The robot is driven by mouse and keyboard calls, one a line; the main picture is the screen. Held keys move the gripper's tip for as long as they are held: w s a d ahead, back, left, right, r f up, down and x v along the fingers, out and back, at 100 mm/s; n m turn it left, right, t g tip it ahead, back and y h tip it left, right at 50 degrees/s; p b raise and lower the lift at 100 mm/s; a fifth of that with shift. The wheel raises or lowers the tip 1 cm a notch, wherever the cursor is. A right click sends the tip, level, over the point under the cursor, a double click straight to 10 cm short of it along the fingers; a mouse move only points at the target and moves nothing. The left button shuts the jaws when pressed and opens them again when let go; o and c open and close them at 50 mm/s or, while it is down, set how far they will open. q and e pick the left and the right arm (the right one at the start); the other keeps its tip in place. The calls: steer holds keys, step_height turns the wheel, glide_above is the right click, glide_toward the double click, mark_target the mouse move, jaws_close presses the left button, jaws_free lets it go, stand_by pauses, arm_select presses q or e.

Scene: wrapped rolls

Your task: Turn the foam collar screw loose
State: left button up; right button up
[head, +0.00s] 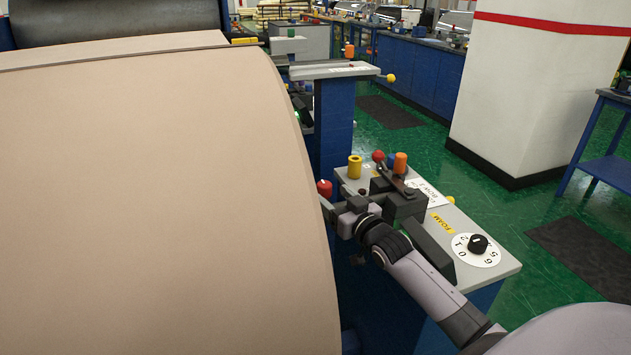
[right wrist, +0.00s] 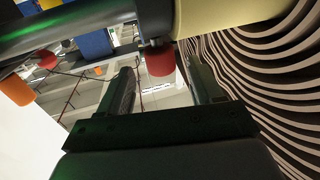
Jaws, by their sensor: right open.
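A red knob, which looks like the foam collar screw (head: 325,188), shows in the head view at the right edge of the big tan roll (head: 150,190). My right gripper (head: 332,208) is just below it, its fingers partly hidden by the roll's edge. In the right wrist view the red knob (right wrist: 160,62) sits at the end of a dark bar, beside a pale yellow roll core. The right gripper (right wrist: 160,75) is open, with one finger on each side of the knob in the picture. Contact cannot be told. My left gripper is out of view.
A grey-topped console with a FOAM label (head: 442,223) and a numbered dial (head: 478,245) stands under my right arm. Yellow (head: 355,167) and orange (head: 400,163) knobs stand on it. Wavy layered edges (right wrist: 260,80) fill the wrist view's right side, close to one finger.

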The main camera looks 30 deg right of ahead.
mark_target(321, 186)
steer(key=shift+w, duration=3.15)
steer(key=c, duration=1)
